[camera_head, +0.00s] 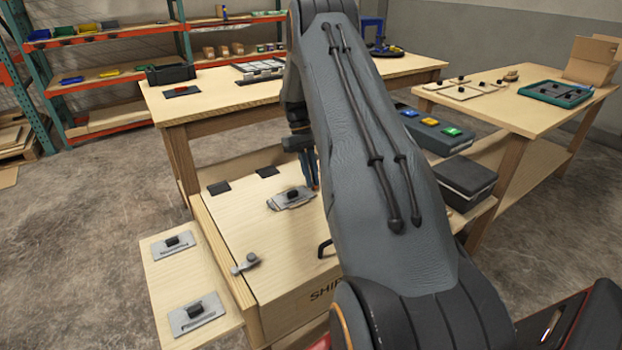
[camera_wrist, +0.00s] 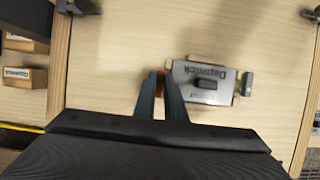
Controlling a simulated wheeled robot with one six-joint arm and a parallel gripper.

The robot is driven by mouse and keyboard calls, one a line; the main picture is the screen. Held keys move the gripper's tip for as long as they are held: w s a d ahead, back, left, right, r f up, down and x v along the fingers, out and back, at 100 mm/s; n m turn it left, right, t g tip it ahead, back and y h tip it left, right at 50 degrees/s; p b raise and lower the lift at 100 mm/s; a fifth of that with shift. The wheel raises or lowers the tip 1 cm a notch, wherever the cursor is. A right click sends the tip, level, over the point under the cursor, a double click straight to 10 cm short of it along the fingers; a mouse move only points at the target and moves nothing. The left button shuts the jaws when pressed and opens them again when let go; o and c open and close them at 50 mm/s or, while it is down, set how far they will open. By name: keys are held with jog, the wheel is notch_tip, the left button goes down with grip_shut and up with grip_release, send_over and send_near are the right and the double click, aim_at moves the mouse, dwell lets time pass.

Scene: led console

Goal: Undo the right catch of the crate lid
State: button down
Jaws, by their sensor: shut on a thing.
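The pale wooden crate lid (camera_head: 240,218) lies flat. Its left catch (camera_head: 245,263), a grey lever, shows at the near left edge. In the head view my arm hides the right catch. In the wrist view, which seems turned around, a dark fitting (camera_wrist: 80,7) at the top left may be the right catch, partly cut off. My gripper (camera_head: 312,183) is over the lid, right of a grey plate (camera_head: 291,203) with a black knob. In the wrist view my gripper (camera_wrist: 161,78) is shut on a small orange-brown thing, mostly hidden between the fingers, beside the plate marked Depwick (camera_wrist: 210,72).
A side board (camera_head: 150,268) left of the crate carries two knobbed plates. A black handle (camera_head: 324,248) shows at the crate's front. A grey box with coloured buttons (camera_head: 435,128) and a dark case (camera_head: 466,180) stand to the right. A workbench (camera_head: 210,97) stands behind.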

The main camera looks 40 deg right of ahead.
dwell(0.3)
jog(key=c, duration=1.8)
grip_release()
jog(key=shift+r, duration=0.1)
jog(key=shift+b+v, duration=0.65)
jog(key=shift+v, duration=3.2)
